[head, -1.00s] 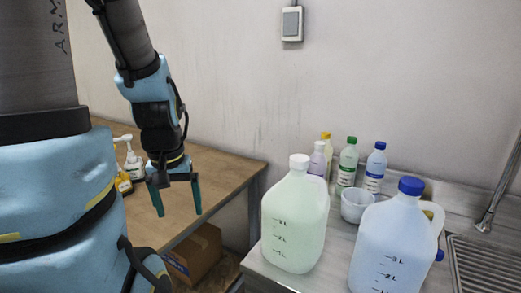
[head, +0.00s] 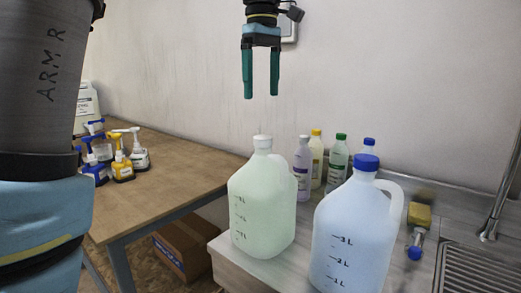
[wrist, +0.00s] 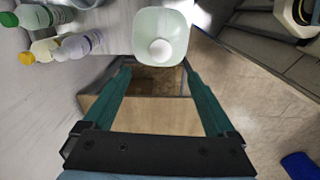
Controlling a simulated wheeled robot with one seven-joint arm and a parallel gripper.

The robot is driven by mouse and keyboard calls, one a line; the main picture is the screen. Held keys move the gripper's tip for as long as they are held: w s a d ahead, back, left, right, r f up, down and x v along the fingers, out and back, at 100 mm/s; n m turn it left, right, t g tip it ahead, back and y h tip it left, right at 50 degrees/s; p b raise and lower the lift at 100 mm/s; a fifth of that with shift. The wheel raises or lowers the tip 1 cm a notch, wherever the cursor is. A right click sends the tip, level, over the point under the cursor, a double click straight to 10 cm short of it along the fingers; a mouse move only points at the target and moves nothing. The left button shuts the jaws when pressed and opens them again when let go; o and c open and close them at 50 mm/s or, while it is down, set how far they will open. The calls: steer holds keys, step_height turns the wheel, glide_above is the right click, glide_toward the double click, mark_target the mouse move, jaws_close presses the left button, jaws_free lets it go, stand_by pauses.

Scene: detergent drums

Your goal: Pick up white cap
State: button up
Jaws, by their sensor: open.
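The white cap (head: 263,142) sits on top of a jug of pale green liquid (head: 262,210) near the left edge of the steel counter. In the wrist view the white cap (wrist: 160,50) shows from above as a round disc on the jug, beyond the fingertips. My gripper (head: 261,92) is open and empty, pointing down in the air above the cap, with a clear gap between them. In the wrist view the two green fingers of my gripper (wrist: 158,72) are spread apart, with nothing between them.
A blue-capped jug (head: 350,235) stands just right of the green one. Several small bottles (head: 320,160) stand behind them. A yellow sponge (head: 418,214) lies to the right. A wooden table (head: 165,190) with pump bottles is at left, with a cardboard box (head: 182,248) below. The air around the cap is clear.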

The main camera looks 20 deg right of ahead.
glide_above(263, 137)
steer(key=f, duration=0.5)
steer(key=shift+w+a, duration=0.1)
steer(key=shift+w, duration=0.1)
steer(key=shift+s+f+p, duration=0.1)
steer(key=shift+f+p, duration=0.7)
steer(key=shift+f, duration=2)
steer(key=c, duration=1.4)
